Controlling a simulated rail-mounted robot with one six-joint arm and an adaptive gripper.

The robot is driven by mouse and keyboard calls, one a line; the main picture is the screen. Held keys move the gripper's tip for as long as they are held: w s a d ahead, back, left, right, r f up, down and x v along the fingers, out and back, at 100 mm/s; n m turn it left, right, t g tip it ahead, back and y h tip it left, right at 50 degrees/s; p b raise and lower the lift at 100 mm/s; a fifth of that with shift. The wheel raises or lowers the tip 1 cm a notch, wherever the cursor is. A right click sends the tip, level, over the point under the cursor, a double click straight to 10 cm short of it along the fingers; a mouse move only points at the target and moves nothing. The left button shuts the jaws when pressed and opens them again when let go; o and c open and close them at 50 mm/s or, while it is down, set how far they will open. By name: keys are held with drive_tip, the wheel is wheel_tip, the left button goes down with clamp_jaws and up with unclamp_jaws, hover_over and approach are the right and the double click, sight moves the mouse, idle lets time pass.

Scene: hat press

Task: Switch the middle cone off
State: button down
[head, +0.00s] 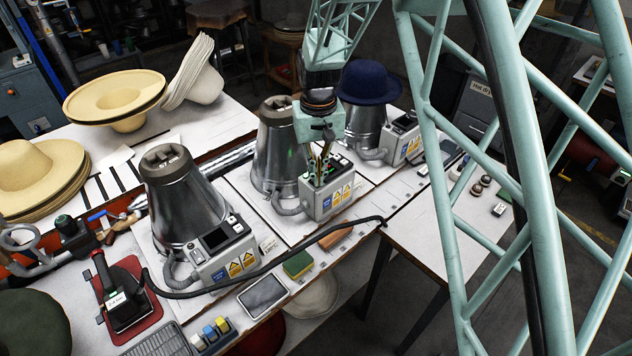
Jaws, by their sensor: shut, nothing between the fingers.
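The middle cone (270,152) is a metal cone with a dark top, standing on the white bench between two similar cones. Its grey control box (328,202), with yellow and blue warning labels, sits at its right front. My gripper (319,178) points down over the top of this control box. Its fingers are shut and empty. They hide part of the box's top panel, and I cannot tell whether they touch it or which switch lies under them. A bit of green shows beside the fingers.
The left cone (178,200) with its own control box (229,250) stands nearer. The right cone (362,127) wears a dark blue hat (368,82). An iron (124,305) rests on a red mat. Straw hats (115,93) lie left.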

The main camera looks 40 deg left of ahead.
drive_tip(key=shift+f, duration=0.3)
idle(0.4)
drive_tip(key=shift+r, duration=0.2)
drive_tip(key=shift+r+p, duration=1.4)
drive_tip(key=shift+r, duration=1.95)
